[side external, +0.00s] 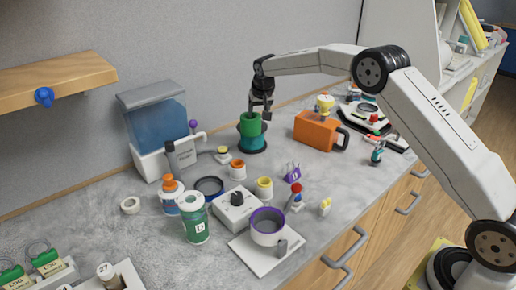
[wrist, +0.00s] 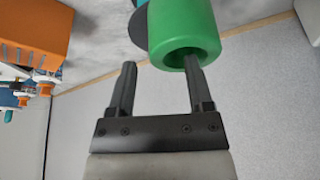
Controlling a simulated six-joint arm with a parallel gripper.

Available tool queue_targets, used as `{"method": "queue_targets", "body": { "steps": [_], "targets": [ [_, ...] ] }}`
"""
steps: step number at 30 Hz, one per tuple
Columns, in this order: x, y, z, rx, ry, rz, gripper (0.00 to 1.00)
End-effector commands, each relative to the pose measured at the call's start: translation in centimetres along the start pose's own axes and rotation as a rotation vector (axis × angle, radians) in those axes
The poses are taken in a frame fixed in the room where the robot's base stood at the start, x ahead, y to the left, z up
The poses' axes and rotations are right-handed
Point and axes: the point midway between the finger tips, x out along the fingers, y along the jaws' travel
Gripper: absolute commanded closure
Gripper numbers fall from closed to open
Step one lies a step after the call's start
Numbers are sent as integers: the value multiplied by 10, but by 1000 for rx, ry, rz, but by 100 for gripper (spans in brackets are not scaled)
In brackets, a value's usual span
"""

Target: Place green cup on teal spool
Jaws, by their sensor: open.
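The green cup (side external: 250,122) stands on the teal spool (side external: 252,143) near the back wall in the side view. The cup looks upright there, and its lower end meets the spool. My gripper (side external: 260,110) is open just above the cup, by its rim. In the wrist view the green cup (wrist: 183,28) is at the top, its hollow mouth facing my gripper (wrist: 160,66). One finger's tip overlaps the cup's mouth; I cannot tell whether it is inside or touching. The other finger is clear to the left. The spool's dark flange (wrist: 138,27) shows partly behind the cup.
An orange box-shaped mug (side external: 316,131) stands to the right of the spool. A blue-tanked dispenser (side external: 155,122) stands to the left. Small jars, a green-labelled tumbler (side external: 194,220) and a purple-rimmed container (side external: 268,225) crowd the counter in front.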

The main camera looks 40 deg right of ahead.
Motion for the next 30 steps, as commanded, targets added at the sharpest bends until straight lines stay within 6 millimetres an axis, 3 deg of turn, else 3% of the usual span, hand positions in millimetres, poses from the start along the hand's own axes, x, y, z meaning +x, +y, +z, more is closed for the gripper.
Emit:
{"method": "queue_targets", "body": {
  "steps": [18,30],
  "targets": [
    [-85,0,0,0,1,0,34],
    [-99,0,0,0,-1,1,34]
  ]
}}
